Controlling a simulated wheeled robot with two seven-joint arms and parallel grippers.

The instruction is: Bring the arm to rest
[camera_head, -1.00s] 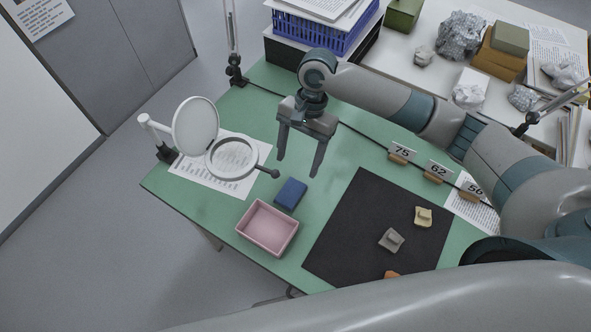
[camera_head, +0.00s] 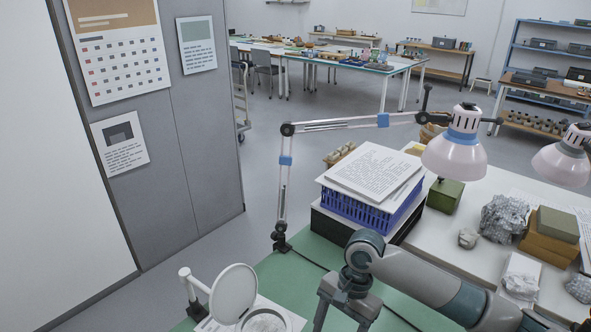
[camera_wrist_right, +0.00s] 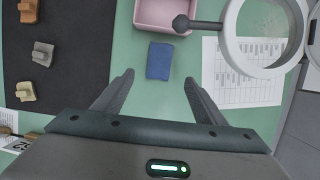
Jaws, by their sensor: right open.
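My right gripper (camera_head: 346,313) shows at the bottom of the head view, above the green table (camera_head: 322,250), its fingertips cut off by the frame. In the right wrist view the right gripper (camera_wrist_right: 158,78) is open, its fingers apart with nothing between them. A blue block (camera_wrist_right: 160,60) lies on the table just beyond the fingertips, near a pink tray (camera_wrist_right: 142,27). Orange (camera_wrist_right: 28,11), grey (camera_wrist_right: 42,54) and yellowish (camera_wrist_right: 26,91) sherds lie on or by the black mat (camera_wrist_right: 80,50) at the left. My left gripper is not in view.
A magnifier ring (camera_wrist_right: 240,62) stands over a printed sheet (camera_wrist_right: 222,90) beside the gripper. In the head view, a round white disc (camera_head: 233,291), a lamp (camera_head: 455,155) on a jointed arm and a blue crate (camera_head: 350,211) with papers surround the arm. Open floor lies behind.

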